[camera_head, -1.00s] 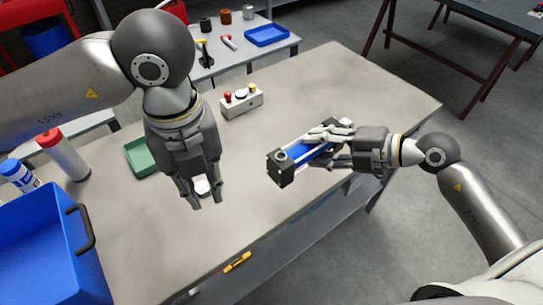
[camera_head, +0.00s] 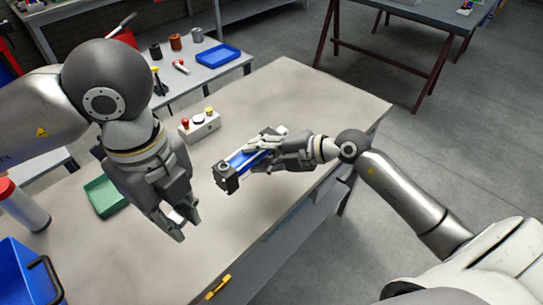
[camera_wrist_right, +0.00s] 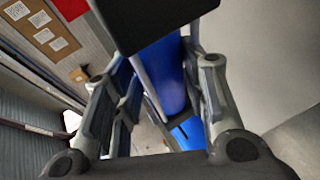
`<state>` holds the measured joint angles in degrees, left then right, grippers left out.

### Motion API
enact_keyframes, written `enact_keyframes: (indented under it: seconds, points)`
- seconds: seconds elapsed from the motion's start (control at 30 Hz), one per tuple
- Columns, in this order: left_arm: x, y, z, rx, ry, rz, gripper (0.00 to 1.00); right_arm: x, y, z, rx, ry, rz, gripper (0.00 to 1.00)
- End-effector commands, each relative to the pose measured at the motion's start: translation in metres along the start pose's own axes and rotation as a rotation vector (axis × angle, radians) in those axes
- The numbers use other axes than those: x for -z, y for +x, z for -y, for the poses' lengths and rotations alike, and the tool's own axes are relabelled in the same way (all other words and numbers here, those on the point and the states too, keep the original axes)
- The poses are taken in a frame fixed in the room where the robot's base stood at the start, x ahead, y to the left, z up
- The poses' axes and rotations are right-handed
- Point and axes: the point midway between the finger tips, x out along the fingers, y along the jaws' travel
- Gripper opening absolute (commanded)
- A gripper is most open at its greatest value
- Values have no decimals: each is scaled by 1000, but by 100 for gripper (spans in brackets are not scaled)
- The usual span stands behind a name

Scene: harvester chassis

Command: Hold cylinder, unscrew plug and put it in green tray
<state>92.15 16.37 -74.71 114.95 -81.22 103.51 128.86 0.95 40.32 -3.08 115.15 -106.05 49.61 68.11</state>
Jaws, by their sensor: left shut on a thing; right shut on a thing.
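The cylinder (camera_head: 243,162) has a blue body and black end blocks. My right gripper (camera_head: 262,152) is shut around it and holds it above the table, its near black end (camera_head: 226,178) facing left. In the right wrist view the blue body (camera_wrist_right: 170,82) shows between the fingers. My left gripper (camera_head: 180,223) is shut on a small whitish piece (camera_head: 178,217), which looks like the plug, apart from the cylinder and to its lower left. The fingers hide most of it. The green tray (camera_head: 100,197) lies on the table left of my left gripper, partly behind my left arm.
A button box (camera_head: 202,128) stands behind the grippers. A blue bin (camera_head: 22,278) and a red-capped bottle (camera_head: 25,205) are at the left. A yellow handle (camera_head: 218,287) is at the table's front edge. The table (camera_head: 285,95) is clear at the back right.

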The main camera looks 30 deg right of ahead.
Motion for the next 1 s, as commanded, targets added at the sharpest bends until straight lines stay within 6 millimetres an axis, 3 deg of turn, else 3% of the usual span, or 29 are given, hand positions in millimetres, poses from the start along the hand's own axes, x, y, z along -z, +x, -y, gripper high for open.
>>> enact_keyframes:
  seconds: [0.07, 0.4, 0.7, 1.0]
  points:
    - [0, -5, 0, 0, 1, 0, 0, -7, 15, -10, -17, 0, 0, 0]
    - [0, -4, 0, 0, 1, 0, 0, -29, 68, 15, -15, -2, 1, 0]
    - [0, -3, 0, 0, 1, 0, 0, -36, 84, 23, -15, -2, 2, 0]
    - [0, -5, 0, 0, 1, 0, 0, -40, 97, 49, -14, -1, 1, 0]
